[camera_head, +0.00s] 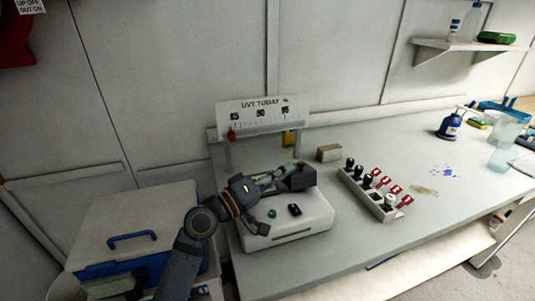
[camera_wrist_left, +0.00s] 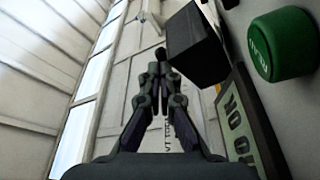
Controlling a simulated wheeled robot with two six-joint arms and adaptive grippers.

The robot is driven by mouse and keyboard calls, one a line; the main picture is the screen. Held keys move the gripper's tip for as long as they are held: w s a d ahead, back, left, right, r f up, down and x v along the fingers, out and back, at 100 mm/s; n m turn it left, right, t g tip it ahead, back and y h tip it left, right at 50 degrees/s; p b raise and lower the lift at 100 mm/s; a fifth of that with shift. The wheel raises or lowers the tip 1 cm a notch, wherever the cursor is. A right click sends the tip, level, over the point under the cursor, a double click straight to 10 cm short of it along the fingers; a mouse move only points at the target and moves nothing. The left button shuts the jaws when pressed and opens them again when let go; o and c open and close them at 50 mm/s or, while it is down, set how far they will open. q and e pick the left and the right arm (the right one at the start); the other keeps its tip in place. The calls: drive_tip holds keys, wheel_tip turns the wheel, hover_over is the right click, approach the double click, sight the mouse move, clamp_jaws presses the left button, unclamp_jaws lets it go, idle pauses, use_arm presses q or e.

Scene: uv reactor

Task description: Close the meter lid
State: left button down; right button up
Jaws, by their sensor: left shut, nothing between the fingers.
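The meter (camera_head: 300,225) is a white box on the bench, with a green button (camera_head: 272,213) and a black part (camera_head: 295,209) on top. A dark block (camera_head: 299,178), which looks like its lid, stands up at the meter's back right. My left gripper (camera_head: 283,172) is shut and empty beside this block, partly overlapping it in the head view. In the left wrist view, my gripper's fingertips (camera_wrist_left: 160,58) are together just left of the dark block (camera_wrist_left: 195,45); contact cannot be told. The green button (camera_wrist_left: 282,45) and a display (camera_wrist_left: 240,120) also show there. My right gripper is not in view.
A rack (camera_head: 375,195) with several dark and red-tagged items stands right of the meter. A brown box (camera_head: 329,153) lies behind it. A sign with a scale (camera_head: 262,111) stands at the back. A blue-handled cooler (camera_head: 135,245) is at left. The bench front right is clear.

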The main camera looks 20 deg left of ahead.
use_arm(q)
drive_tip(key=shift+s+d+f, duration=0.1)
drive_tip(key=shift+s+f, duration=0.1)
drive_tip(key=shift+f, duration=0.05)
idle(0.6)
drive_tip(key=v, duration=0.5)
drive_tip(key=shift+s+f, duration=0.1)
drive_tip(key=shift+v, duration=1.15)
